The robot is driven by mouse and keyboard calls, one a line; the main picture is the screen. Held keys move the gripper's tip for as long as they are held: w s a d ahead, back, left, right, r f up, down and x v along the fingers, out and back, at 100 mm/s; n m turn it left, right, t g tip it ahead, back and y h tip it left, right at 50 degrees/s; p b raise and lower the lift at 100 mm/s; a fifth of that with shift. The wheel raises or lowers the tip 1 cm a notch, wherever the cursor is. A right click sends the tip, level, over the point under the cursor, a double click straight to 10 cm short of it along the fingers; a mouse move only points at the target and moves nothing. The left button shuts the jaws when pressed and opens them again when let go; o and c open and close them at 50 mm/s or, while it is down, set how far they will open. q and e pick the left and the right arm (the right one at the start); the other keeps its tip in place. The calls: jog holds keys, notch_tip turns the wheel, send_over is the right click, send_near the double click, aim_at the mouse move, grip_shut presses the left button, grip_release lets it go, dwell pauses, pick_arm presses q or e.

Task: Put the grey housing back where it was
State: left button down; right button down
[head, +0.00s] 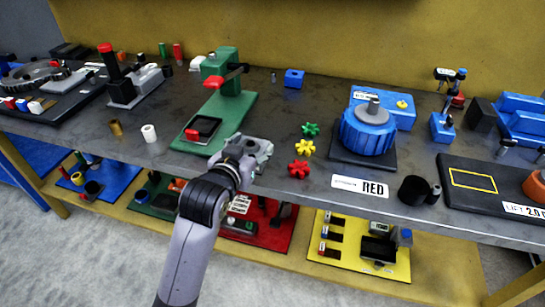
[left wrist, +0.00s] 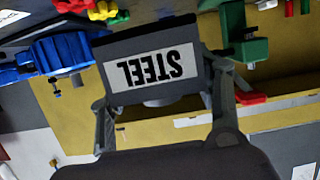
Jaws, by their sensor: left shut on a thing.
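My left gripper (head: 246,150) is shut on the grey housing (head: 262,148) at the front edge of the bench, just right of the green press base. In the left wrist view the two fingers (left wrist: 163,105) stand either side of a dark grey block, which I take to be the housing (left wrist: 195,42). It bears a white label reading STEEL, upside down in the picture. I cannot tell whether the housing touches the bench. My right gripper is in neither view.
The green press (head: 238,108) stands left of the gripper. Coloured mats with parts, such as the yellow mat (head: 340,262), lie on the lower shelf.

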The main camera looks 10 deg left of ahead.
pick_arm(q)
jog(key=w+a+r, duration=0.1)
jog(key=w+r, duration=1)
jog(key=w, duration=0.2)
jog(key=f, duration=1.9)
jog(key=shift+s+a, duration=0.15)
jog(key=shift+s, duration=0.05)
jog(key=shift+f, duration=0.15)
jog(key=c, duration=0.5)
grip_release()
jog(key=shift+s+f, duration=0.1)
jog(key=shift+f, duration=0.15)
jog(key=shift+r, duration=0.1)
jog(key=v, duration=1.2)
